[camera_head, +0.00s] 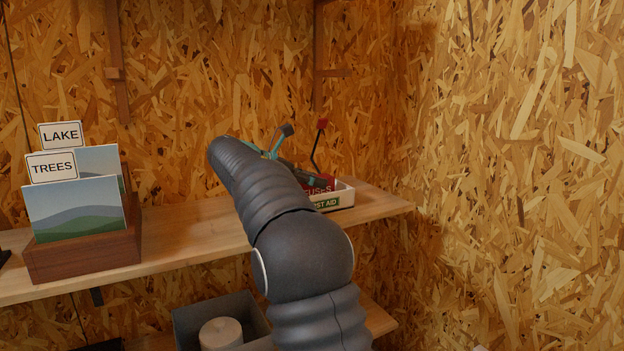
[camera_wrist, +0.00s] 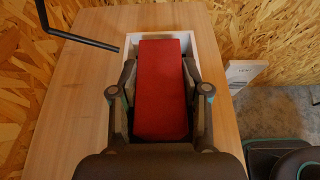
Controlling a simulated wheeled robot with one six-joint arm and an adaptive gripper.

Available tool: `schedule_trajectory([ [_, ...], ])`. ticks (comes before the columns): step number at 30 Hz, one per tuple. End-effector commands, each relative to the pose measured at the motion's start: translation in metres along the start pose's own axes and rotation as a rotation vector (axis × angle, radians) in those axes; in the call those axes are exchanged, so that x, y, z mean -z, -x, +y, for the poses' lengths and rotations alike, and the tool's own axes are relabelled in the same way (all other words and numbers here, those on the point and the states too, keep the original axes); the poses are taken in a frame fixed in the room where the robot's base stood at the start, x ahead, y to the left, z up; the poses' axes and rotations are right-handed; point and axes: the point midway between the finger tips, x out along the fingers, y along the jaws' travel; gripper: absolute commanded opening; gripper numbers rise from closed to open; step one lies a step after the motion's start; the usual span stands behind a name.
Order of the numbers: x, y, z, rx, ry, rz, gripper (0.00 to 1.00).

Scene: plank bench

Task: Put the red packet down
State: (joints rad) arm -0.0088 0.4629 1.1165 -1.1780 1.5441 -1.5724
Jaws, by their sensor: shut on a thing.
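The red packet (camera_wrist: 161,92) is between the two fingers of my gripper (camera_wrist: 160,72) in the wrist view; the gripper is shut on it. In the wrist view the tray's rim (camera_wrist: 127,43) shows around the packet's far end. I cannot tell whether the packet touches the tray floor. My arm hides much of the gripper in the head view.
A thin bent dark rod (camera_head: 314,152) with a red tip rises by the tray; it also shows in the wrist view (camera_wrist: 80,39). A wooden card box (camera_head: 85,256) stands left on the upper shelf (camera_head: 190,232). A grey bin (camera_head: 190,322) sits below. The shelf middle is clear.

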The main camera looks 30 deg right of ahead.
Motion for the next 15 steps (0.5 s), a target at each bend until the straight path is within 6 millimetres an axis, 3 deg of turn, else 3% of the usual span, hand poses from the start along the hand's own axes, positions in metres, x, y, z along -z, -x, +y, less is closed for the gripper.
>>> schedule_trajectory([
  [2, 0.0015, -0.0007, -0.0001, 0.000, 0.000, 0.000, 0.07],
  [3, 0.0020, -0.0009, 0.0000, 0.000, 0.000, 0.000, 0.51],
  [6, 0.0019, -0.0008, 0.0000, 0.000, 0.000, 0.000, 0.71],
  [15, 0.0022, -0.0010, 0.0000, 0.000, 0.000, 0.000, 0.71],
])
